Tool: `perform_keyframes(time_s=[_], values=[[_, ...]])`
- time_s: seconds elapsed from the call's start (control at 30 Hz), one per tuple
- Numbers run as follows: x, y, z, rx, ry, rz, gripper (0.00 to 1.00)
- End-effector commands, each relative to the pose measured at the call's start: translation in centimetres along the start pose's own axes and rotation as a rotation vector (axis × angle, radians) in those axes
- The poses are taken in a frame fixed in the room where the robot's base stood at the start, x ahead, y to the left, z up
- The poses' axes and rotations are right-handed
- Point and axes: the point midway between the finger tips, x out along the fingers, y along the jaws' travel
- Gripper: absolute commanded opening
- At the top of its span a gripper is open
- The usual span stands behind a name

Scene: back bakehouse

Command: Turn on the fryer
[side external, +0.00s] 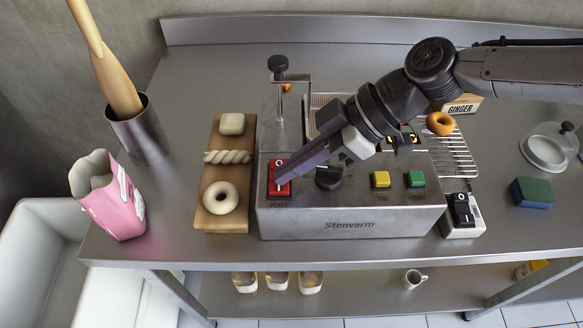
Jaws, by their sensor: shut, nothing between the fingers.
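The fryer (345,222) is a steel box marked "Stenvarm" near the table's front edge. On its sloped front sit a red-framed switch (275,192) at the left, a black knob (328,179), a yellow button (380,179) and a green button (415,179). My gripper (281,181) is shut and empty, its fingers slanting down from the right. The fingertips are over the red switch and hide part of it; they look in contact or very close. I cannot tell which way the switch is set.
A board (221,148) with dough pieces lies just left of the fryer. A wire rack (455,155) with a doughnut (440,123) is behind right. A small black-switched box (462,217) stands at the fryer's right. A pink bag (115,205) and metal pot (138,135) stand left.

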Motion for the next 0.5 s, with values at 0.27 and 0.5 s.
perform_keyframes(time_s=[0.27,0.5], values=[[-0.2,0.68,-0.17,0.002,0.0,-0.001,0.0],[-0.27,0.66,-0.25,0.001,0.0,0.0,0.0]])
